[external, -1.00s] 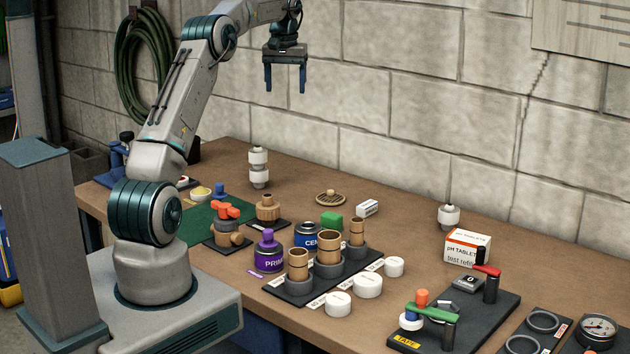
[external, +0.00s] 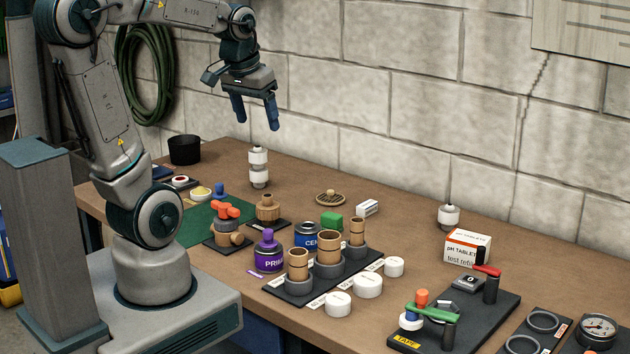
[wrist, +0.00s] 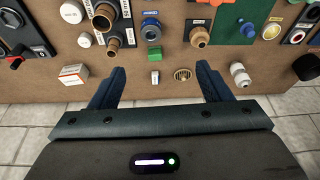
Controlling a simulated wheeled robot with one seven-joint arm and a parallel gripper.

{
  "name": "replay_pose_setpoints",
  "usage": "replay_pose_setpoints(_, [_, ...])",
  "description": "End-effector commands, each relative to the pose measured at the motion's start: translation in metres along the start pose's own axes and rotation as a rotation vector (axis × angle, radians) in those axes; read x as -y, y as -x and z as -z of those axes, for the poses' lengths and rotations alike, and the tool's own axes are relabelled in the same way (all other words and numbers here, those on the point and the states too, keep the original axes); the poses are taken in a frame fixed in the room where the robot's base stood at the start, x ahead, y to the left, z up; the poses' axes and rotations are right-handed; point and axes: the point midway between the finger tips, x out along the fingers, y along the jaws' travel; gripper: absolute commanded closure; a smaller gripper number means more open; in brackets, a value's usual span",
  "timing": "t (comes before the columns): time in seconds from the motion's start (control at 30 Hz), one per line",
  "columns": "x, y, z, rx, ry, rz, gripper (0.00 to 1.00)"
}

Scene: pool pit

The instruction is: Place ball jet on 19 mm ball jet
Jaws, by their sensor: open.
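A similar white fitting (external: 448,217) with a dark tip stands behind the tablet box. My gripper (external: 256,122) is open and empty, in the air above the stacked fitting; its fingers show in the wrist view (wrist: 161,70).
The dark rack (external: 290,290) holds upright brown tubes in grey sockets. A purple bottle (external: 268,253), a green block (external: 332,221), a round grate (external: 331,198) and a tablet box (external: 467,246) stand nearby.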

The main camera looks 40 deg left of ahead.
Motion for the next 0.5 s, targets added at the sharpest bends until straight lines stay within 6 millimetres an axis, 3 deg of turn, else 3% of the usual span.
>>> replay_pose_setpoints(0.03, [-0.004, -0.003, -0.021, -0.011, -0.017, -0.010, 0.29])
replay_pose_setpoints(0.2, [-0.010, -0.016, -0.064, -0.032, -0.049, -0.034, 0.29])
replay_pose_setpoints(0.33, [-0.011, -0.021, -0.077, -0.039, -0.060, -0.041, 0.29])
replay_pose_setpoints(0.5, [-0.011, -0.023, -0.080, -0.038, -0.062, -0.042, 0.29])
